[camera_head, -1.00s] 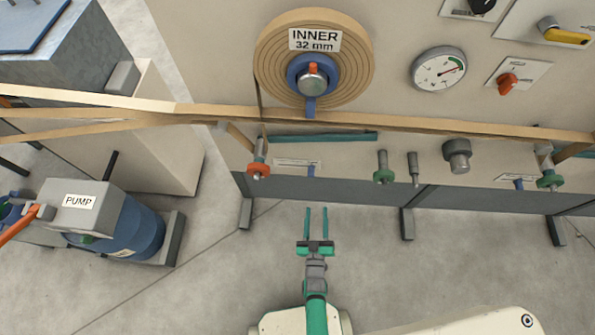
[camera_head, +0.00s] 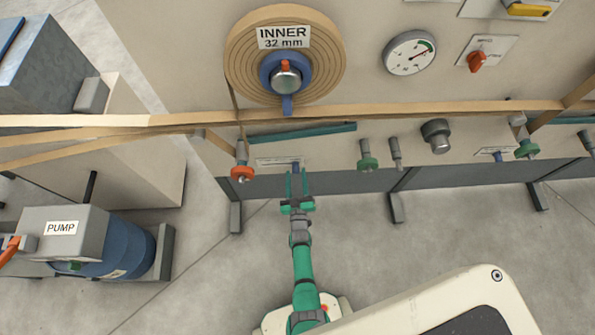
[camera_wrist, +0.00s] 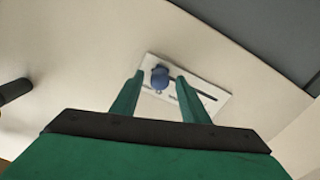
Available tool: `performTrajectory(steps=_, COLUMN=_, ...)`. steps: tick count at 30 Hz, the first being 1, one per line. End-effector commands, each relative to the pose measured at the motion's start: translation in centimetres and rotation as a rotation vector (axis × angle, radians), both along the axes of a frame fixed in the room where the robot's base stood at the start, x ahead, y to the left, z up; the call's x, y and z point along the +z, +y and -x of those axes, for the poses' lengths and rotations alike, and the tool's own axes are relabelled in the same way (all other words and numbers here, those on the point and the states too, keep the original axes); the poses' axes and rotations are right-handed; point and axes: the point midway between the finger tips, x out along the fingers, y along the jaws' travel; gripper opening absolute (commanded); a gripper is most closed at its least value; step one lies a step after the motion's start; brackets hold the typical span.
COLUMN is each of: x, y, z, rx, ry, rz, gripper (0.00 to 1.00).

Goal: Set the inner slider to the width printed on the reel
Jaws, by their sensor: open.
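The reel (camera_head: 240,58) is on the machine's upper face, with a label (camera_head: 284,37) reading "INNER 32 mm". Below the tan strip, a pale scale plate (camera_head: 270,162) carries a small blue slider (camera_head: 295,166); I take it for the inner slider. My gripper (camera_head: 297,173) is open and empty, its green fingers pointing up at that slider in the head view. In the wrist view the blue slider (camera_wrist: 160,76) shows between and beyond the fingertips, near one end of a dark slot in the plate (camera_wrist: 217,92). The scale marks are too small to read.
An orange-collared spindle (camera_head: 242,171) stands left of the plate and a green-collared one (camera_head: 367,160) right of it. Another blue slider on a plate (camera_head: 497,156) is farther right. A pump (camera_head: 85,235) stands lower left. The floor below the machine is largely clear.

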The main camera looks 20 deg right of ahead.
Motion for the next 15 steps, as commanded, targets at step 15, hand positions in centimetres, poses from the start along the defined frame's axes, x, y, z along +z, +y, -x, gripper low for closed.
performTrajectory(steps=15, x=0.0, y=-0.6, z=-2.1, rx=0.001, ry=0.001, rz=0.001, gripper=0.41)
